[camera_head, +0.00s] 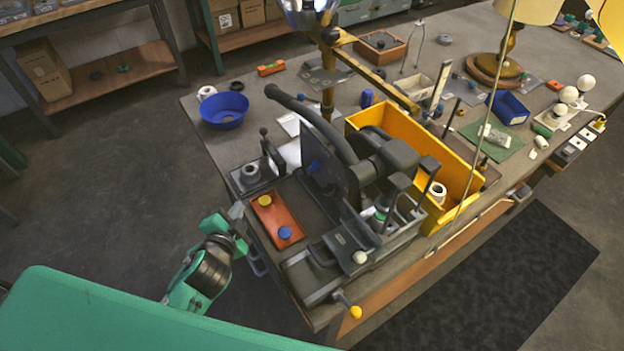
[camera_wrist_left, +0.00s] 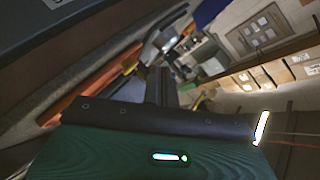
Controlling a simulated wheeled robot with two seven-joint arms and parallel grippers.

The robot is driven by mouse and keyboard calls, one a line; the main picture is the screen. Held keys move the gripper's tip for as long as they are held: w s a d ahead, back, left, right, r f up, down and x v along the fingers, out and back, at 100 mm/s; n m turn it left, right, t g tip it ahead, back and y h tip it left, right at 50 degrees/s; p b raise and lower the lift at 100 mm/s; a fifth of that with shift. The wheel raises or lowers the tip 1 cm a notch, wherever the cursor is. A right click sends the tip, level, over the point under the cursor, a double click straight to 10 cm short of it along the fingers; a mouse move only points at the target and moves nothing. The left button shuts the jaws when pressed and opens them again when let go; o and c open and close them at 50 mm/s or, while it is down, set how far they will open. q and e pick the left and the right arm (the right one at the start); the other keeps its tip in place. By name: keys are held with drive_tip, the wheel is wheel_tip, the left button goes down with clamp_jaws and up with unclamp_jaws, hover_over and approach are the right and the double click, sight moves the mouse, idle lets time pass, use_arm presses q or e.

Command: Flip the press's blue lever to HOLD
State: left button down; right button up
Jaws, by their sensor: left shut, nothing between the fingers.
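The dark press (camera_head: 335,165) stands at the near left corner of the workbench. On its bed is an orange-red plate (camera_head: 274,217) with a yellow knob (camera_head: 264,200) and a blue knob (camera_head: 285,233). A small blue part (camera_head: 315,165) shows on the press's dark upright disc. I cannot tell which blue part is the lever, and no HOLD mark is readable. My left gripper (camera_head: 237,210) is shut and empty at the bench's left edge, just left of the plate and apart from the knobs. In the left wrist view its dark fingers (camera_wrist_left: 160,88) point away from the camera. My right gripper is not seen.
A yellow bin (camera_head: 400,128) stands right behind the press. A blue bowl (camera_head: 224,110) and a black upright lever (camera_head: 264,133) are at the left. A yellow-tipped handle (camera_head: 355,312) sticks out at the front. The floor left of the bench is clear.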

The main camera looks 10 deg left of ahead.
sight(313, 167)
use_arm(q)
drive_tip(key=w+d+r+m+t+h, duration=0.1)
drive_tip(key=m, duration=0.1)
drive_tip(key=w+d+r+m+t+h, duration=0.1)
drive_tip(key=r+m+h, duration=0.1)
drive_tip(key=m, duration=0.1)
drive_tip(key=w+d+r+m+t+h, duration=0.1)
drive_tip(key=m, duration=0.1)
drive_tip(key=shift+w+d+r+m, duration=0.1)
drive_tip(key=shift+d+r+m, duration=0.1)
drive_tip(key=shift+m, duration=0.1)
drive_tip(key=s+d+m+g+h, duration=0.1)
drive_tip(key=d+m+g+h, duration=0.2)
drive_tip(key=d+m+h, duration=0.3)
drive_tip(key=shift+m+h, duration=1.7)
drive_tip(key=shift+m, duration=1.8)
drive_tip(key=shift+d, duration=0.15)
drive_tip(key=p+x, duration=0.3)
drive_tip(key=x, duration=0.5)
drive_tip(key=shift+w+d, duration=0.1)
drive_tip(key=shift+w+d+f, duration=0.15)
drive_tip(key=shift+w+d, duration=0.35)
drive_tip(key=shift+w, duration=0.1)
